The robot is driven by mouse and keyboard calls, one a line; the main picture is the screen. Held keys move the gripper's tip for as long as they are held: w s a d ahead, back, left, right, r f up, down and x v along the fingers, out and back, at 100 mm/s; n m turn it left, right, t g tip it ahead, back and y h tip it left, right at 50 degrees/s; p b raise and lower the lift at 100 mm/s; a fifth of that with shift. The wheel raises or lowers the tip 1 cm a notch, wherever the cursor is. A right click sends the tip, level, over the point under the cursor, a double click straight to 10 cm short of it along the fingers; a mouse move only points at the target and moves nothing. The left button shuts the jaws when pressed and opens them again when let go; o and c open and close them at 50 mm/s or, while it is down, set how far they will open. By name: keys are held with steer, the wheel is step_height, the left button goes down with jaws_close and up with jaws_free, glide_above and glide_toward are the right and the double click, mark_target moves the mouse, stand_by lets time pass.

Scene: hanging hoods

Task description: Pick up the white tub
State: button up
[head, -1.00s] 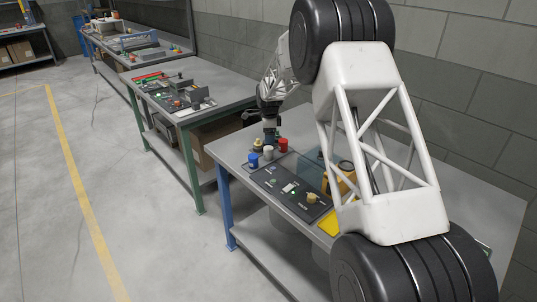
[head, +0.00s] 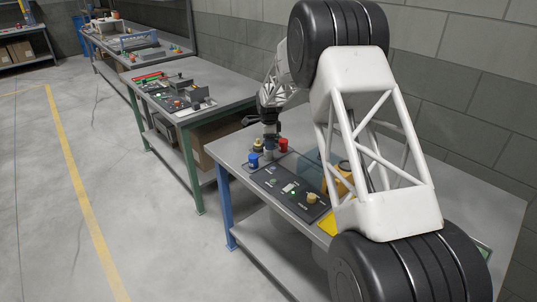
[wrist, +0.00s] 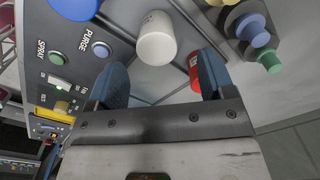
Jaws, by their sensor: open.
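The white tub (wrist: 157,40) stands in the wrist view just beyond and between the two blue fingertips, with its top end facing the camera. My gripper (wrist: 161,60) is open and empty, one finger to each side of the line to the tub. In the head view my gripper (head: 269,138) is above the tub's place at the far end of the near bench, and it mostly hides the tub there.
A blue tub (head: 253,160) and a red tub (head: 283,145) stand close by. The red tub (wrist: 194,72) is partly behind the right finger. The control panel (head: 290,188) lies alongside.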

steer(key=shift+s+a+f, duration=0.1)
steer(key=shift+s+f, duration=0.05)
steer(key=shift+f, duration=2.4)
steer(key=c, duration=1)
steer(key=shift+c, duration=0.2)
steer(key=shift+r, duration=0.15)
steer(key=shift+r, duration=1.55)
steer(key=shift+s+r, duration=0.1)
steer(key=shift+s, duration=0.2)
steer(key=s+d, duration=0.1)
steer(key=s, duration=0.4)
steer(key=s+d+r, duration=0.1)
steer(key=s, duration=0.4)
steer(key=s+d, duration=0.2)
steer(key=s, duration=0.3)
steer(key=shift+r, duration=0.2)
